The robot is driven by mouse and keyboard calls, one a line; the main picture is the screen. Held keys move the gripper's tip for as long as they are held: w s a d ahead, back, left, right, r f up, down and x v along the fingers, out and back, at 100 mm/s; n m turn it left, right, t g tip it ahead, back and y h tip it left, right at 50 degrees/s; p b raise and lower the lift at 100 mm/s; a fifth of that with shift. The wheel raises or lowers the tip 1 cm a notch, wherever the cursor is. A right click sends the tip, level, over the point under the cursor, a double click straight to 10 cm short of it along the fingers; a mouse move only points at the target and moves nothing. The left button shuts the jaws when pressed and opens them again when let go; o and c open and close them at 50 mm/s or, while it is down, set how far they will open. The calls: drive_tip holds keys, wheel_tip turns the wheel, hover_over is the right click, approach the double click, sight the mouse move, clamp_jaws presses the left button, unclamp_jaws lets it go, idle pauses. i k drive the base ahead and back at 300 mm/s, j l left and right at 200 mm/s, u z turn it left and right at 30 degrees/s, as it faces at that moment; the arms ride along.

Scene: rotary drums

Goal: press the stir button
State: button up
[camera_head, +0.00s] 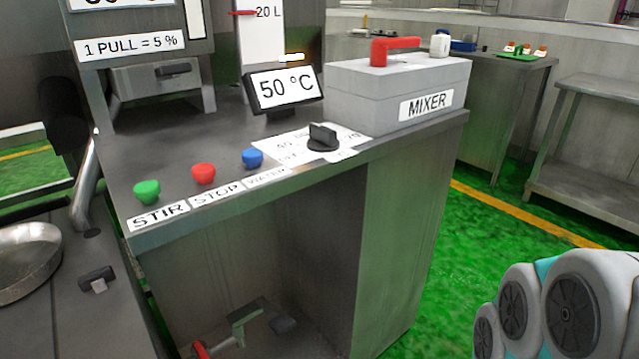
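The green stir button (147,191) stands up from the front left of the steel counter top (205,150). The white STIR label (158,215) lies just in front of it. The red stop button (203,174) and the blue water button (252,158) follow to its right, each behind its own label. My arm (570,305) shows at the lower right, well apart from the buttons. My gripper is outside the picture.
A black rotary knob (322,137) sits right of the buttons. Behind are a 50 °C display (285,88) and the grey MIXER box (398,90) with a red handle (395,47). A steel pan (25,262) is at the left. Green floor (480,250) is clear at right.

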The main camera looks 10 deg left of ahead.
sight(146, 192)
drive_tip(key=u, duration=1.75)
drive_tip(key=j+z, duration=0.25)
drive_tip(key=z, duration=0.15)
drive_tip(key=j+z, duration=0.2)
drive_tip(key=z, duration=0.2)
drive_tip(key=k+j+z, duration=0.1)
drive_tip(key=z, duration=0.3)
drive_tip(key=k+j+z, duration=0.1)
drive_tip(key=j+z, duration=0.3)
drive_tip(key=k+j+z, duration=0.25)
drive_tip(key=k+j, duration=0.45)
drive_tip(key=j, duration=0.15)
